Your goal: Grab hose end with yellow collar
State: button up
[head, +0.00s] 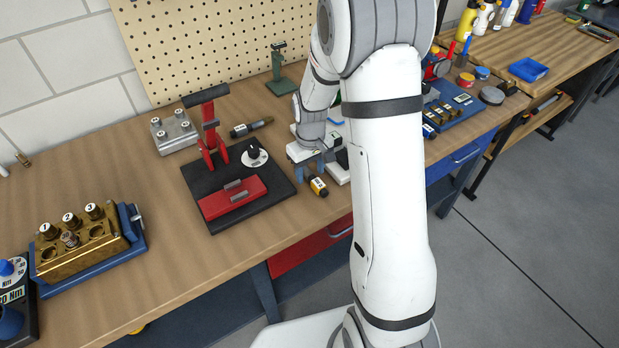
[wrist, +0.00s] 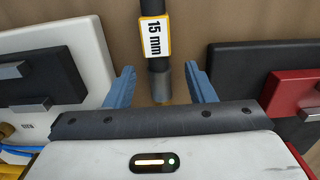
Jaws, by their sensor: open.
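A dark hose end with a yellow collar (wrist: 155,37) marked "15 mm" lies on the wooden bench. In the wrist view it comes down from the top, and its grey metal tip (wrist: 164,82) sits between my gripper's two blue fingers. My gripper (wrist: 160,72) is open, with a visible gap between each finger and the tip, so it is not holding it. In the head view the yellow collar (head: 318,186) shows at the bench's front side, just below my gripper (head: 312,172). How high the fingers are over the bench is hard to tell.
A black base with a red fixture (head: 232,198) stands left of my gripper. Another dark hose end (head: 251,128) lies behind the fixture. A brass block (head: 75,254) stands far left. Bare bench lies in between.

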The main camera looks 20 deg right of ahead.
jog(key=shift+c, duration=0.2)
grip_shut()
dwell(0.4)
